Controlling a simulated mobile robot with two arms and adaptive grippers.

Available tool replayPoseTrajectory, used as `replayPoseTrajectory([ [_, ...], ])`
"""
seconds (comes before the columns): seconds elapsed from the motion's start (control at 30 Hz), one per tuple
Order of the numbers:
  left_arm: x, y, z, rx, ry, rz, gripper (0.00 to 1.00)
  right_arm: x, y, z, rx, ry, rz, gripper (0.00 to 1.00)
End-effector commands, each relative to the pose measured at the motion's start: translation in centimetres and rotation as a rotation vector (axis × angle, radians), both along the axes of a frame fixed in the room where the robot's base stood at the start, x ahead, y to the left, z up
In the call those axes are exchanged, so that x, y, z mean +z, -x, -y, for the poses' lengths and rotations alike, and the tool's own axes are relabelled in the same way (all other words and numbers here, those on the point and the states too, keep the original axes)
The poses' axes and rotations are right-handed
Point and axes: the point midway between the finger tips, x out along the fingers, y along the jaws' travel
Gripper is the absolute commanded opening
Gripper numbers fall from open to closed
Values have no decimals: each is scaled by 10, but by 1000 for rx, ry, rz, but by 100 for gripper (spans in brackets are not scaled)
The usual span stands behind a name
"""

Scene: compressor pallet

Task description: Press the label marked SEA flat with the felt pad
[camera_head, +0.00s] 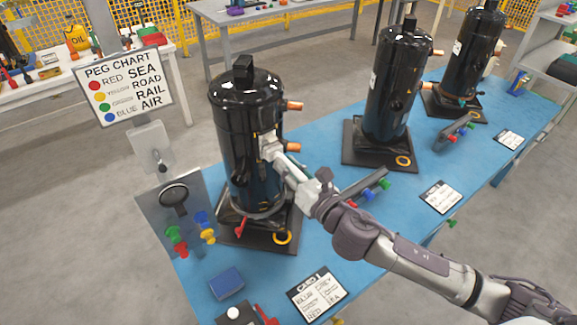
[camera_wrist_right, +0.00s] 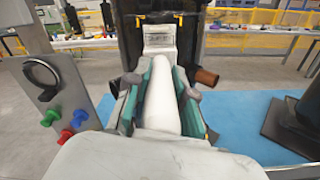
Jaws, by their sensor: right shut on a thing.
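My right gripper (camera_head: 297,178) is shut on the felt pad tool (camera_wrist_right: 160,105), whose pale handle lies between the green-lined fingers in the wrist view (camera_wrist_right: 160,92). The tool points at the front of the nearest black compressor (camera_head: 245,115). A whitish label (camera_wrist_right: 159,33) shows on the compressor beyond the tool's head. The tool's head seems to be at or very near the label; I cannot tell whether they touch. I cannot read SEA on this label. My left gripper is not in view.
Copper stubs (camera_head: 294,106) stick out beside the tool. A peg chart (camera_head: 123,86) and a grey panel with colored pegs (camera_head: 176,240) stand left. A blue block (camera_head: 226,283) and a card (camera_head: 316,294) lie on the blue mat. Two more compressors (camera_head: 396,85) stand to the right.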

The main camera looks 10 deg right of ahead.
Motion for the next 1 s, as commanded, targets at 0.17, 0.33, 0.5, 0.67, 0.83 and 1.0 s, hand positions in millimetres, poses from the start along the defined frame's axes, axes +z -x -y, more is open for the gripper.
replayPoseTrajectory([
  [0.17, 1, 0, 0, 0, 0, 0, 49, 1, -2, -1, 1, 0, 1, 0],
  [0.33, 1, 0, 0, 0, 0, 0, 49, 1, -4, -2, 1, 0, 1, 0],
  [0.5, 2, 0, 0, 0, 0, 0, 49, 1, -6, -3, 1, 0, 1, 0],
  [0.67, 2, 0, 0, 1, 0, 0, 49, 1, -8, -3, 1, 0, 1, 0],
  [0.83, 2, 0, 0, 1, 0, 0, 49, 1, -8, -3, 1, 0, 1, 0],
  [1.0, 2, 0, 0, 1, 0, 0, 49, 1, -7, -3, 1, 0, 1, 0],
])
